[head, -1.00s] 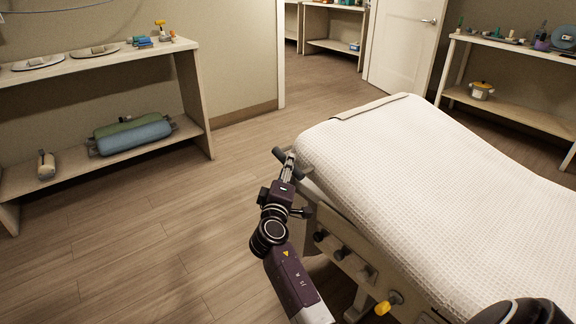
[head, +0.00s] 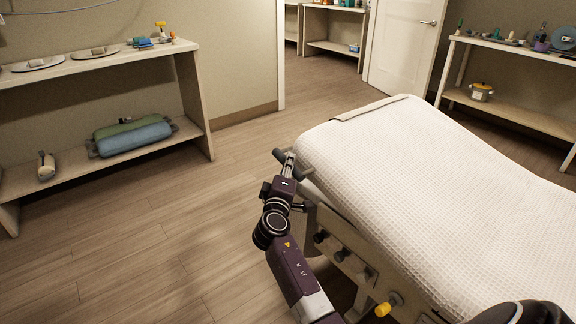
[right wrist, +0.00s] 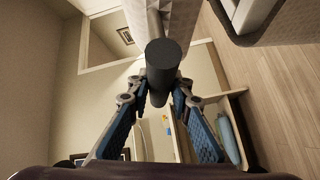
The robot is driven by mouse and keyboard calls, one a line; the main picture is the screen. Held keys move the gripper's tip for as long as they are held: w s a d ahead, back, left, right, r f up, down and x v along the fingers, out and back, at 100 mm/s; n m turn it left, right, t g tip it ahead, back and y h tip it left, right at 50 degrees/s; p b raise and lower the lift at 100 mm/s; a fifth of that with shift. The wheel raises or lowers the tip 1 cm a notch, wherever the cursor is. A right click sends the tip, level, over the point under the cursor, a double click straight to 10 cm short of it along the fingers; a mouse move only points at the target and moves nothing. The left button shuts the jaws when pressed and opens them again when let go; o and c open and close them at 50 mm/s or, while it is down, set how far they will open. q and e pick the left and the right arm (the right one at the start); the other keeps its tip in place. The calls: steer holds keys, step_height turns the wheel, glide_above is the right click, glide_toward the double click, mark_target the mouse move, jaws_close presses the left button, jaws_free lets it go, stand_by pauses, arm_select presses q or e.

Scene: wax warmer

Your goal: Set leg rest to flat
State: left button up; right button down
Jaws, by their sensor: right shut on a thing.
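The treatment bed (head: 430,165) has a white waffle cover and fills the right half of the head view. Its far end section, the leg rest (head: 345,150), has a beige strip across the end. It seems to bend up slightly from the rest; I cannot tell the exact angle. A dark bar handle (head: 279,155) sticks out at the left corner of that end. My right gripper (head: 289,165) is shut on the handle. In the right wrist view, the dark round handle (right wrist: 163,62) stands between the fingers of the gripper (right wrist: 160,92). My left gripper is out of view.
Dark knobs (head: 342,255) and a yellow knob (head: 383,309) sit on the bed's side. A shelf (head: 190,100) with rolled bolsters (head: 133,138) stands at left, another shelf (head: 515,118) at right. The wooden floor (head: 150,235) between bed and left shelf is clear.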

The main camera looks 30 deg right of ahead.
steer(key=shift+f, duration=0.1)
steer(key=shift+f, duration=0.2)
arm_select(q)
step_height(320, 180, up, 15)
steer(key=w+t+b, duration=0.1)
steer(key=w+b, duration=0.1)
steer(key=b, duration=0.2)
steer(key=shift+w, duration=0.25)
arm_select(e)
step_height(320, 180, down, 12)
steer(key=w+n+g+y, duration=0.1)
steer(key=w, duration=0.1)
steer(key=shift+a+f+n+g, duration=0.15)
steer(key=shift+a+n+g, duration=0.05)
steer(key=shift+n+g, duration=0.2)
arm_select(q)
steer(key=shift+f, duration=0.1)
arm_select(e)
steer(key=shift+s+f, duration=0.1)
steer(key=c, duration=1.7)
jaws_free()
steer(key=shift+c, duration=0.2)
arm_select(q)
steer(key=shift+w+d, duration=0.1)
arm_select(e)
steer(key=shift+r, duration=0.2)
